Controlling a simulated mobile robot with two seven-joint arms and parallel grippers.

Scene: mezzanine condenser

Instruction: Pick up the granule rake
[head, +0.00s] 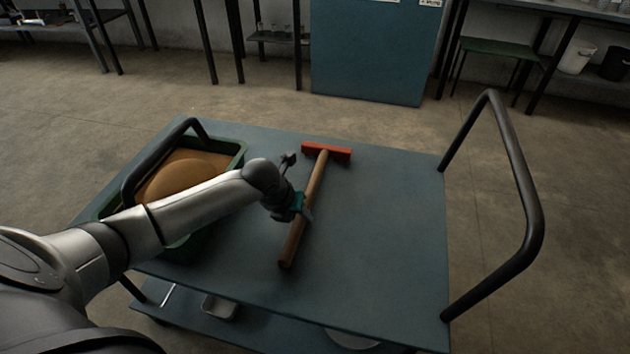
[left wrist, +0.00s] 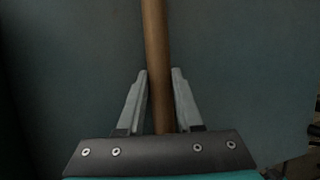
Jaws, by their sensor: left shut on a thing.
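The granule rake lies on the blue-grey cart top, with a wooden handle (head: 316,183) and a red head (head: 326,151) at its far end. The handle's near end points toward the front of the cart. My left gripper (head: 305,207) is at the middle of the handle, shut on it. In the left wrist view the handle (left wrist: 155,60) runs between the two fingers of the left gripper (left wrist: 160,85). The rake's head is out of that view. I cannot tell whether the rake is clear of the cart top. My right gripper is not in view.
The cart top (head: 390,230) is clear right of the rake. A green tray (head: 238,152) holding a tan mound (head: 180,175) stands at its left, under my left arm. Black handle bars rise at the left (head: 150,160) and right (head: 520,170). A blue cabinet (head: 365,50) stands behind.

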